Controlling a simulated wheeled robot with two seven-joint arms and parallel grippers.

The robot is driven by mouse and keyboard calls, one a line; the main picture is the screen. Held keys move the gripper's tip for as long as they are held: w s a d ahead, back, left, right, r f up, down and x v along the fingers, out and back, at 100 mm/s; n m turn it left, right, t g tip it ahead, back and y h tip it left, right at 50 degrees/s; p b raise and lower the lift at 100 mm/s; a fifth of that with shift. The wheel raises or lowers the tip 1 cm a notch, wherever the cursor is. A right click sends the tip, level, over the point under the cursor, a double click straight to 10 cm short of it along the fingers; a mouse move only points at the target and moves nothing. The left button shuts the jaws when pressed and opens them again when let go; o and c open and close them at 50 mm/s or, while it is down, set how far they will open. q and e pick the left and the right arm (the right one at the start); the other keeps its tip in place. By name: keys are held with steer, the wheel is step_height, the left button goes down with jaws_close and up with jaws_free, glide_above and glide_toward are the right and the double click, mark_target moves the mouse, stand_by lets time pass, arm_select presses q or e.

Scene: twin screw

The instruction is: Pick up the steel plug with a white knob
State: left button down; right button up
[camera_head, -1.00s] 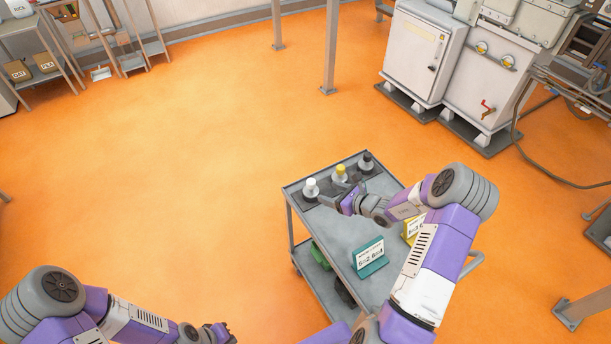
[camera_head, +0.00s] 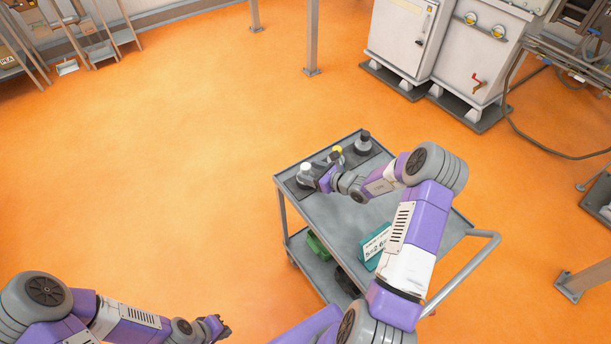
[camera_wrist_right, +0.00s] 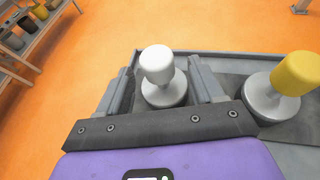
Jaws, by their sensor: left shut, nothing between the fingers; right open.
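The steel plug with a white knob (camera_head: 305,172) stands upright at the far left corner of the grey cart's top (camera_head: 352,218). In the right wrist view its white knob (camera_wrist_right: 157,64) sits between the two fingers, with the steel base (camera_wrist_right: 166,90) below. My right gripper (camera_head: 318,172) is open, its fingers on either side of the plug, with gaps visible on both sides. A plug with a yellow knob (camera_wrist_right: 291,75) stands to the right, and one with a black knob (camera_head: 364,142) further along. My left gripper (camera_head: 222,328) is shut and empty, low over the floor.
A teal sign (camera_head: 374,246) stands on the cart's top, partly behind my right arm. A green object (camera_head: 318,246) lies on the cart's lower shelf. The cart's handle (camera_head: 478,262) is at the right. Open orange floor lies left of the cart.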

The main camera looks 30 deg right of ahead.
mark_target(302, 168)
steer(key=x, duration=0.4)
steer(key=shift+w+a+r, duration=0.1)
steer(key=shift+w+a, duration=0.05)
steer(key=shift+w, duration=0.1)
steer(key=shift+c, duration=0.5)
steer(key=c, duration=1.1)
